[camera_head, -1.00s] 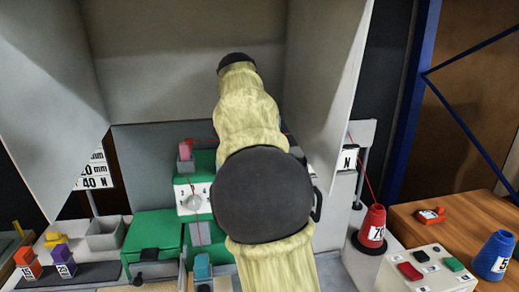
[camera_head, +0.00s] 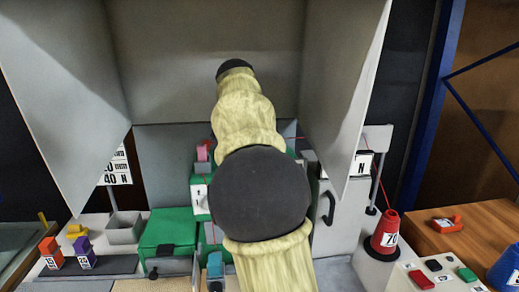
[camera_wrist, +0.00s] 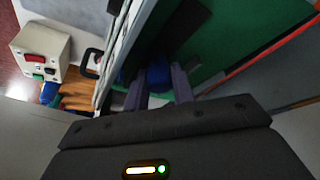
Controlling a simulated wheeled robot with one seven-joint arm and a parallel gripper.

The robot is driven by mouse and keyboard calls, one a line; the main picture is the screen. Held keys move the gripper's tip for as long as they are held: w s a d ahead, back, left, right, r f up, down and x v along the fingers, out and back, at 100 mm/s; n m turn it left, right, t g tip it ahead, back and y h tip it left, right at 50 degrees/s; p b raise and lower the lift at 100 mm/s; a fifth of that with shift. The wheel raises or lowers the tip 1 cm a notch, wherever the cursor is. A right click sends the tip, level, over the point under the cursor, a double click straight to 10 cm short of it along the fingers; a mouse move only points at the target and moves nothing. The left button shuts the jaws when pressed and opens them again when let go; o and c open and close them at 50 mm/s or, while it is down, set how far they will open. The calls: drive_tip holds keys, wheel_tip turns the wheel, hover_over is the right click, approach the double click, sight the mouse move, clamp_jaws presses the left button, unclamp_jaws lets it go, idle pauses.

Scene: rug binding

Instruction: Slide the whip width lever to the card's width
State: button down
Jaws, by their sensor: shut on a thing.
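In the wrist view, my gripper (camera_wrist: 158,88) is shut on a blue knob (camera_wrist: 158,73), which sits between its two grey fingers in front of a dark green machine face (camera_wrist: 215,40). The knob appears to be the lever's; its scale cannot be read. In the head view, my arm hides the gripper, the knob and much of the green machine (camera_head: 199,180). A white card (camera_head: 118,174) at the left, partly hidden by a grey panel, shows "40 N" and part of a line above it.
Grey panels (camera_head: 215,60) stand around the machine. A red cone-shaped spool (camera_head: 386,232) with thread stands at the right, near a button box (camera_head: 440,270). A green box (camera_head: 168,235), a grey bin (camera_head: 124,228) and orange and purple blocks (camera_head: 85,252) are at the left.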

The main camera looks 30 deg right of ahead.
drive_tip(key=shift+a, duration=0.1)
drive_tip(key=c, duration=1.2)
unclamp_jaws()
drive_tip(key=shift+o, duration=0.2)
drive_tip(key=p+v, duration=0.4)
drive_tip(key=v, duration=0.8)
